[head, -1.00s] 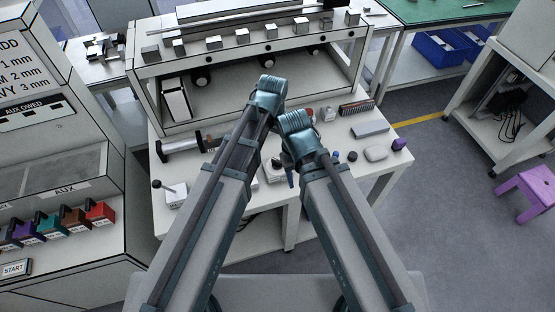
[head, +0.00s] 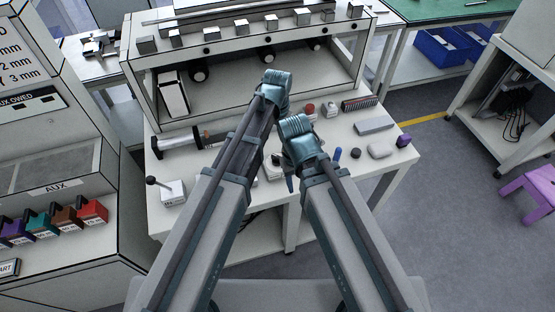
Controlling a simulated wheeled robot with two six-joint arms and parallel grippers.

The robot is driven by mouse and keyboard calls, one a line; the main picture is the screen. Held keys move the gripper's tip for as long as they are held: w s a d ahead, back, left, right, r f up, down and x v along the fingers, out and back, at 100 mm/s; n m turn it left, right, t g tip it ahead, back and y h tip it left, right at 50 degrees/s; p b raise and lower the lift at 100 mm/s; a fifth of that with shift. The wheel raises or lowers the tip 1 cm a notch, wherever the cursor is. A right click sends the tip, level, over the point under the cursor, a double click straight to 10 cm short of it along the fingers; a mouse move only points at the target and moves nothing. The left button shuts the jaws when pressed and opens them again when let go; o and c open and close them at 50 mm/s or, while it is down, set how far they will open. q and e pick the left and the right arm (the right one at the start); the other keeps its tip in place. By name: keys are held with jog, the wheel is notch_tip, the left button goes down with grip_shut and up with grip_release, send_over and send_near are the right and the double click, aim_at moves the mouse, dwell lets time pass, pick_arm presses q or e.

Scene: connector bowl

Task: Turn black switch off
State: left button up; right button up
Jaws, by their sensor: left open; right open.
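A white box (head: 173,194) with a lever ending in a black knob (head: 151,180) stands at the front left of the white workbench in the head view. The lever leans to the left; I take it as the black switch. My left gripper (head: 276,160) and my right gripper (head: 290,183) hang over the middle of the bench, to the right of the box and apart from it. My own arms hide much of both. Both are open, and I see nothing held.
A shelf unit (head: 222,99) stands at the back of the workbench (head: 385,173). Between the box and shelf lies a cylindrical device (head: 177,144). A grey block (head: 374,126), purple piece (head: 403,140) and other small parts lie at the right. An AUX cabinet (head: 60,190) stands left.

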aim_at(277, 156)
pick_arm(q)
notch_tip(277, 156, down, 9)
jog(key=b, duration=0.8)
jog(key=shift+c, duration=0.2)
jog(key=c, duration=1.3)
jog(key=shift+c, duration=0.2)
jog(key=m, duration=0.4)
jog(key=shift+m, duration=2.3)
